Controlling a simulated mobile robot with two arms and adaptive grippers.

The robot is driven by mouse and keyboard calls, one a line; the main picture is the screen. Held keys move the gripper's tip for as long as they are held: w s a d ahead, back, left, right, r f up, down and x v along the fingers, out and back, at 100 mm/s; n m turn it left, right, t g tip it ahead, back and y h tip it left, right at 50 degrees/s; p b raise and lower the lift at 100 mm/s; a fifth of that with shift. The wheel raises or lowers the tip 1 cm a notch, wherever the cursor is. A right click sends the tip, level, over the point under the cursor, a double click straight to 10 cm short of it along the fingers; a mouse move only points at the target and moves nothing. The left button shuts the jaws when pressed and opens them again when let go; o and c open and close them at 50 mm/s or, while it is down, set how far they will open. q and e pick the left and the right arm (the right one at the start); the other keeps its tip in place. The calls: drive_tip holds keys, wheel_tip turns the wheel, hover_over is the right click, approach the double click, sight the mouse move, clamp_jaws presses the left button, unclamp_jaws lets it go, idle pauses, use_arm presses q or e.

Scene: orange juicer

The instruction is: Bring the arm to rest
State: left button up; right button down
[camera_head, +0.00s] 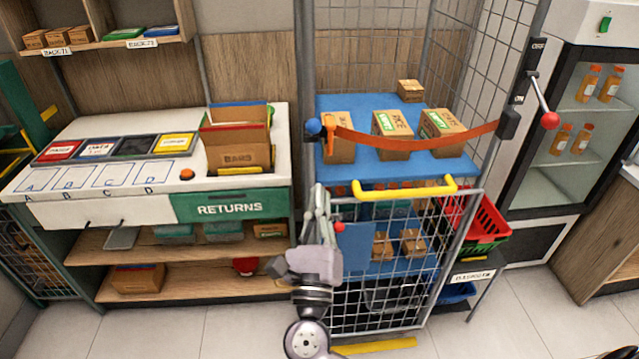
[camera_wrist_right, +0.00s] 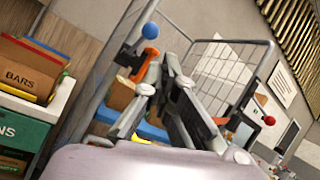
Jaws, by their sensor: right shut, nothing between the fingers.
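My right gripper (camera_head: 319,203) is in front of the left side of the wire cage trolley (camera_head: 385,315), pointing up, just below the blue knob (camera_head: 313,126). In the right wrist view my right gripper (camera_wrist_right: 160,75) has its fingertips close together and holds nothing. The blue knob (camera_wrist_right: 150,30) and an orange clip (camera_wrist_right: 144,62) show just beyond the fingers in that view. I cannot tell whether the gripper touches the cage. My left gripper shows in neither view.
A white counter (camera_head: 100,130) with a green RETURNS panel (camera_head: 230,205) stands at left. A red basket (camera_head: 485,225) and a fridge (camera_head: 570,130) are at right. Floor is clear at lower left.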

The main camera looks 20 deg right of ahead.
drive_tip(key=shift+s, duration=0.1)
idle(0.3)
